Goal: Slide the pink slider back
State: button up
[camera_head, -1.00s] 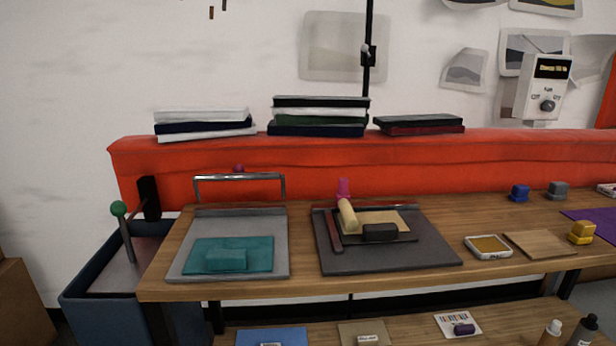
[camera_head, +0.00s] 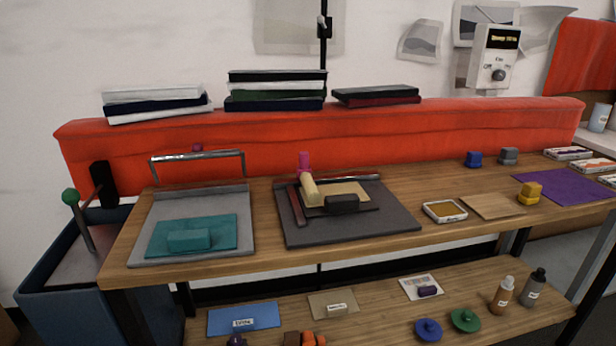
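An upright pink piece (camera_head: 304,161) stands at the back of the dark grey board (camera_head: 385,225), just behind the far end of a cream roller (camera_head: 309,190). It looks like the pink slider, but I cannot tell what it runs on. The roller hides its lower part. A smaller dark pink knob (camera_head: 197,147) shows behind the metal bar (camera_head: 197,156) of the grey plate (camera_head: 150,222) on the left. My gripper is not in view.
The wooden table (camera_head: 270,257) also holds a teal block (camera_head: 190,240), a black block (camera_head: 342,203) and an ochre pad (camera_head: 445,210). A red padded ledge (camera_head: 120,155) with stacked books (camera_head: 275,90) runs behind. A lower shelf (camera_head: 375,310) holds bottles and knobs.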

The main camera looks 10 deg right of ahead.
aim_at(304, 171)
jog(key=i+j, duration=0.1)
jog(key=j, duration=0.2)
jog(key=i, duration=0.95)
